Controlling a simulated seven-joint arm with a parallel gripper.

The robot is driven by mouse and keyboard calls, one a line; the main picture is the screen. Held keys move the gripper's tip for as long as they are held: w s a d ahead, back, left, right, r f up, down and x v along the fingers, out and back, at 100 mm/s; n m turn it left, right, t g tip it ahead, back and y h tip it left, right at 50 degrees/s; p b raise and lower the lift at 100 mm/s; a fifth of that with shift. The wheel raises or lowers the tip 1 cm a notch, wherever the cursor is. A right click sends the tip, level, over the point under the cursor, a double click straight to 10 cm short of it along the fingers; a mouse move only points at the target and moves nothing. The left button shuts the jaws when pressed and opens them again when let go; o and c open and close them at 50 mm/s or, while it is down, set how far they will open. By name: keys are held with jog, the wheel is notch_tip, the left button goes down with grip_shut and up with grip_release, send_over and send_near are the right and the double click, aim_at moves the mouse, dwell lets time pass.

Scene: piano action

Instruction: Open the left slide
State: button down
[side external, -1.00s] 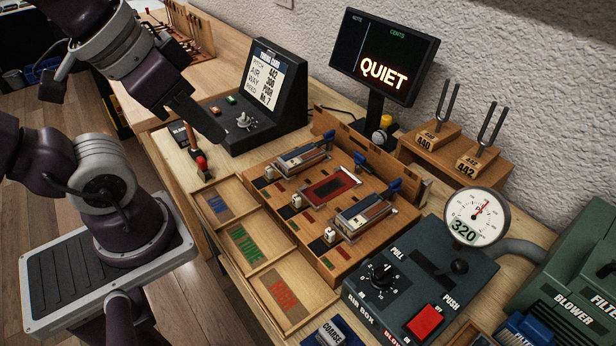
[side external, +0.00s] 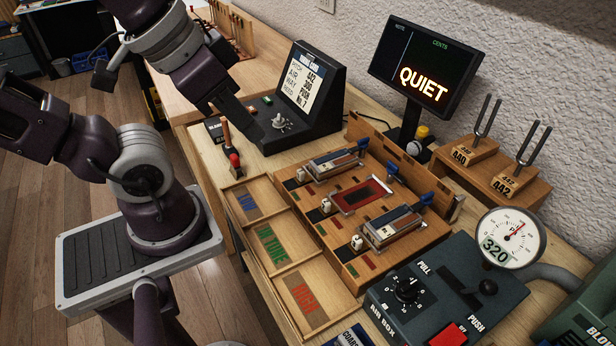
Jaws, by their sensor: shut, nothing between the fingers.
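My gripper (side external: 245,118) points down at the front left corner of the black display console, above the bench; its fingers look closed and empty. It is well apart from the wooden reed board (side external: 345,268). Three small white knobs stand along the board's front: the left one (side external: 301,175), the middle one (side external: 326,206) and the right one (side external: 357,242). Metal reed units with blue clips lie behind the left and right knobs; a dark red plate with a pale frame (side external: 365,195) lies behind the middle one. I cannot tell how far any slide is open.
Labelled trays (side external: 283,265) line the board's front. The air box (side external: 425,300), gauge (side external: 511,238), tuning forks (side external: 488,118) and a "QUIET" screen (side external: 425,65) stand to the right.

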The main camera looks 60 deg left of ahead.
dwell(0.3)
jog(key=c, duration=1.8)
grip_release()
jog(key=shift+w, duration=0.1)
jog(key=shift+c, duration=0.2)
jog(key=o, duration=0.5)
jog(key=w+a+g, duration=0.1)
jog(key=w, duration=0.1)
jog(key=w+a+f+g, duration=0.1)
jog(key=w, duration=0.2)
jog(key=w+a+g, duration=0.1)
jog(key=w, duration=0.2)
jog(key=shift+f+g, duration=0.15)
jog(key=shift+g, duration=0.25)
jog(key=g, duration=0.6)
send_near(302, 171)
jog(key=f, duration=0.1)
jog(key=x, duration=0.7)
jog(key=shift+s, duration=0.2)
jog(key=shift+s+f, duration=0.15)
jog(key=shift+f, duration=0.4)
grip_shut()
